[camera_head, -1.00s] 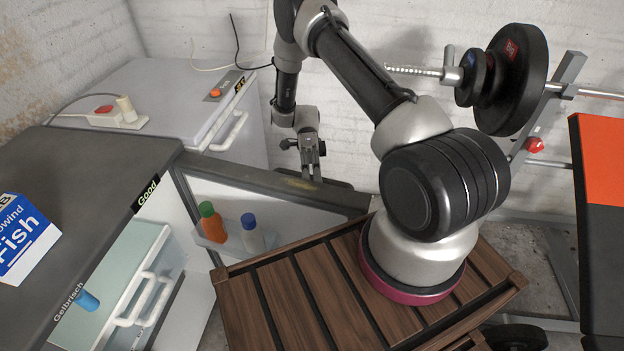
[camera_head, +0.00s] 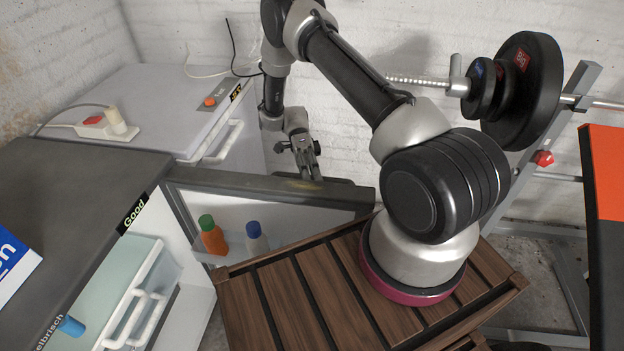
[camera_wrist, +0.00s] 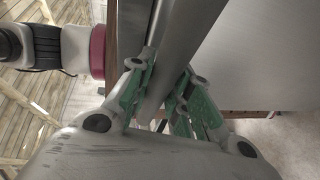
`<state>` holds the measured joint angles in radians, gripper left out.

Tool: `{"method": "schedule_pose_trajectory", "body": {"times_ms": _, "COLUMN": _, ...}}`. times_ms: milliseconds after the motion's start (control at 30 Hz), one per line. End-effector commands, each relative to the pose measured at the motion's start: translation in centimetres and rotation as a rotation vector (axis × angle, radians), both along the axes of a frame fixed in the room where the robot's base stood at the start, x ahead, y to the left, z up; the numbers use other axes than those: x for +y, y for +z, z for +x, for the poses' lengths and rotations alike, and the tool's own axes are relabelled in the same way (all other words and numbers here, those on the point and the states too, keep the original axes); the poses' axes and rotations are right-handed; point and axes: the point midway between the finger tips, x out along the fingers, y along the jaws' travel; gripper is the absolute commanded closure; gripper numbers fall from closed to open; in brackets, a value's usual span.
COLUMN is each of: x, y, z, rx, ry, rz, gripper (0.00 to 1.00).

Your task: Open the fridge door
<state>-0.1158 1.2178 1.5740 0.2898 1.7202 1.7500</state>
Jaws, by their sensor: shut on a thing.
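The fridge door (camera_head: 275,190) stands swung out from the fridge body, its inner side facing me. An orange bottle with a green cap (camera_head: 212,236) and a white bottle with a blue cap (camera_head: 256,238) stand on its inner shelf. My gripper (camera_head: 308,168) is at the far side of the door, near its top edge; the door hides what lies below. In the wrist view my gripper (camera_wrist: 158,100) has its green-padded fingers shut around a grey bar (camera_wrist: 180,60), likely the door handle. The fridge has a dark top (camera_head: 70,200) and a pale drawer (camera_head: 105,300) inside.
A white chest (camera_head: 165,105) with a power strip (camera_head: 105,125) stands behind the fridge. A blue box (camera_head: 12,265) sits on the fridge top. A barbell rack (camera_head: 560,180) and an orange-black bench (camera_head: 605,190) stand at the right. A brick wall is behind.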

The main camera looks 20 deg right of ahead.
Motion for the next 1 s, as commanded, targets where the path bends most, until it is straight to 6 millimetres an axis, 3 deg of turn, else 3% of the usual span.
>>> {"method": "schedule_pose_trajectory", "body": {"times_ms": 67, "x": 0.1, "y": -0.1, "z": 0.0, "rx": -0.004, "ry": -0.001, "rz": 0.001, "gripper": 1.00}}
{"method": "schedule_pose_trajectory", "body": {"times_ms": 100, "x": 0.1, "y": -0.1, "z": 0.0, "rx": -0.004, "ry": -0.001, "rz": 0.001, "gripper": 0.78}}
{"method": "schedule_pose_trajectory", "body": {"times_ms": 233, "x": 0.1, "y": -0.1, "z": 0.0, "rx": -0.002, "ry": -0.002, "rz": 0.000, "gripper": 0.58}}
{"method": "schedule_pose_trajectory", "body": {"times_ms": 567, "x": 0.0, "y": 0.0, "z": 0.3, "rx": -0.002, "ry": -0.001, "rz": 0.000, "gripper": 0.58}}
{"method": "schedule_pose_trajectory", "body": {"times_ms": 1000, "x": -1.1, "y": 1.1, "z": 6.6, "rx": -0.003, "ry": -0.002, "rz": 0.001, "gripper": 0.58}}
